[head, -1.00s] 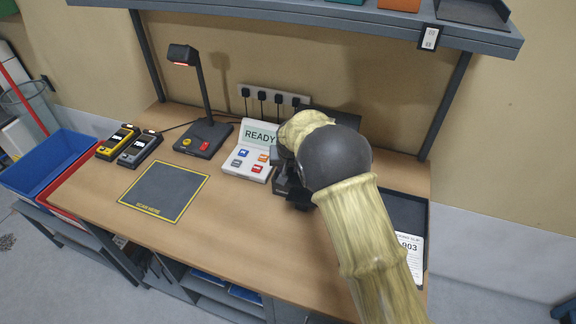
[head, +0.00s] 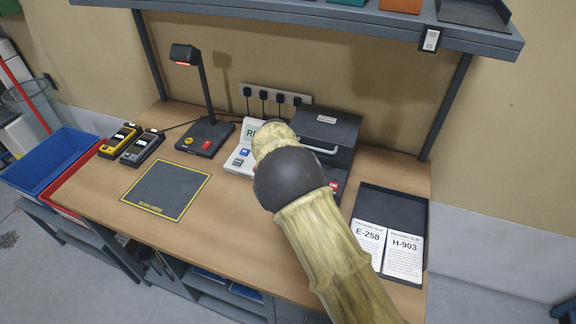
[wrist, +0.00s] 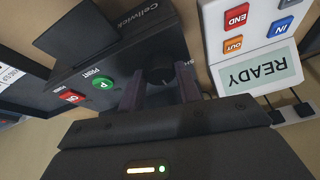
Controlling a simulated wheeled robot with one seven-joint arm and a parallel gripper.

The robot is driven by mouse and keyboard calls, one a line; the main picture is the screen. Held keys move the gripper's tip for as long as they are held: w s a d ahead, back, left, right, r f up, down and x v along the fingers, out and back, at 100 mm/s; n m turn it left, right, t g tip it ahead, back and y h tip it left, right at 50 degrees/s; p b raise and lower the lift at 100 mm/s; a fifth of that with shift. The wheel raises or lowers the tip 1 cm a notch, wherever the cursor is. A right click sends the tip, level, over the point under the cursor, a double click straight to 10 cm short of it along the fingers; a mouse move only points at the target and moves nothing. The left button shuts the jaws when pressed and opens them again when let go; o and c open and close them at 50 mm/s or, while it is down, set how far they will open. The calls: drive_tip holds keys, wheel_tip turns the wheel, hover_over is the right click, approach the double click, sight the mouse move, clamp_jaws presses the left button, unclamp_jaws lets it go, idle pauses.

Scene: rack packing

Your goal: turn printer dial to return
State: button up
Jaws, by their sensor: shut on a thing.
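The dark printer (head: 336,128) stands at the back of the desk, right of centre in the head view, partly behind my arm. In the wrist view its front (wrist: 120,62) shows a green PRINT button (wrist: 104,84), a red button (wrist: 72,97) and a dark round dial (wrist: 158,76). My gripper (wrist: 159,88) is shut on the dial, with one finger on either side of it. The dial's marks and pointer are too dark or covered to read. In the head view my arm hides the gripper and the dial.
A white panel (wrist: 262,40) with a READY display and coloured buttons stands beside the printer. A black tray (head: 393,205) with two packing slips lies to the right. A scanner stand (head: 205,135) and two handheld devices are left. The scan mat (head: 166,190) is empty.

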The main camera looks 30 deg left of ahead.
drive_tip(key=o, duration=1)
drive_tip(key=shift+c, duration=0.2)
drive_tip(key=b+v, duration=0.3)
drive_tip(key=v, duration=1.4)
drive_tip(key=shift+r, duration=0.25)
